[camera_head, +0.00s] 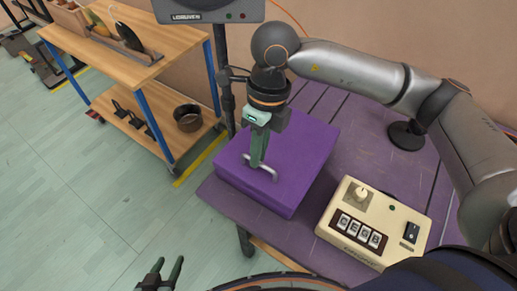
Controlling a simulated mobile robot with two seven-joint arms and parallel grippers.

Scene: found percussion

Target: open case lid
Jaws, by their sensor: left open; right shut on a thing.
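A purple case (293,163) sits on the purple table in front of me, and its lid looks closed. A light metal handle (262,172) stands on the near left part of its top. My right gripper (258,165) points down from above and is shut on this handle. The fingers hide part of the handle. My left gripper (161,276) is open and empty at the bottom edge of the view, over the floor, well apart from the case.
A cream box with a knob and buttons (374,222) lies right of the case. A black round base (406,135) stands behind it. A wooden cart (150,60) with a brown pot (188,118) is at the left. A dark stand rises behind the case. Floor at left is free.

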